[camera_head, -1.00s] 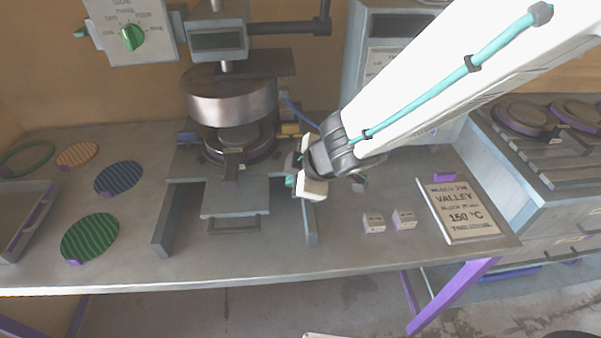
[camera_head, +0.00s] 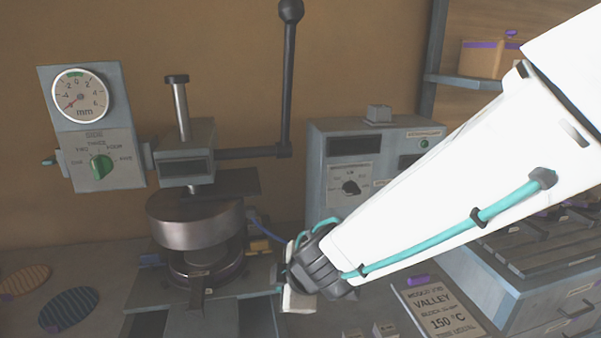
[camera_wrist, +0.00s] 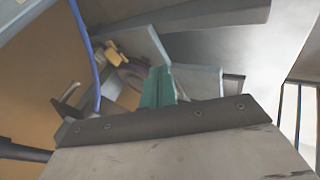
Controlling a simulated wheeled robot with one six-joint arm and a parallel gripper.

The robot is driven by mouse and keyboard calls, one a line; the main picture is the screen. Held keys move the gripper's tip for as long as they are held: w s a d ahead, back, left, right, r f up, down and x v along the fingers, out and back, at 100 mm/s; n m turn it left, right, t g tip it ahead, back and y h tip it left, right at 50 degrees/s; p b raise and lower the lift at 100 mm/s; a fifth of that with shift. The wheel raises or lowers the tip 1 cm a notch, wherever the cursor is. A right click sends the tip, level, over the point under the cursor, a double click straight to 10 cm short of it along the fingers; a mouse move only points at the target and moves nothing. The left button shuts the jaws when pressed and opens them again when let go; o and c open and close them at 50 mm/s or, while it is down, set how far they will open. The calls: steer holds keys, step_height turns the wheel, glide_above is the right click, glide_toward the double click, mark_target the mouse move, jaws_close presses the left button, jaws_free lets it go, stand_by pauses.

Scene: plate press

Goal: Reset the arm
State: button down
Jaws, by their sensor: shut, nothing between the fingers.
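My gripper (camera_head: 290,275) is at the end of my white arm, in front of and just right of the plate press (camera_head: 195,220). In the wrist view its teal fingers (camera_wrist: 157,88) are together with nothing between them. The press has a round metal upper platen and a lower platen on a grey base. Its long black lever (camera_head: 289,75) stands upright at the back. My wrist hides part of the press base's right side.
A dial gauge (camera_head: 80,95) and a green selector knob (camera_head: 101,167) stand at the left. A grey control box (camera_head: 345,140) is behind my arm. A sign reading VALLEY 150 °C (camera_head: 436,308) lies at right. Striped discs (camera_head: 68,310) lie at the left.

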steer(key=d+r+m+h, duration=0.3)
steer(key=d+m+h, duration=0.1)
steer(key=d, duration=0.6)
steer(key=d+r+m+h, duration=0.3)
steer(key=d+m+h, duration=0.1)
steer(key=d, duration=0.6)
steer(key=s+d+r+m+g+y, duration=0.1)
steer(key=s+d+r+m, duration=0.1)
steer(key=s, duration=0.4)
steer(key=s+d+r+m+g+y, duration=0.1)
steer(key=s+d+r+m+g, duration=0.1)
steer(key=s+d+m, duration=0.3)
steer(key=s+d+r+m+g+y, duration=0.1)
steer(key=s+d+r+m+g, duration=0.1)
steer(key=s, duration=0.6)
steer(key=shift+d+m, duration=0.75)
steer(key=shift+m, duration=0.25)
steer(key=shift+s, duration=0.1)
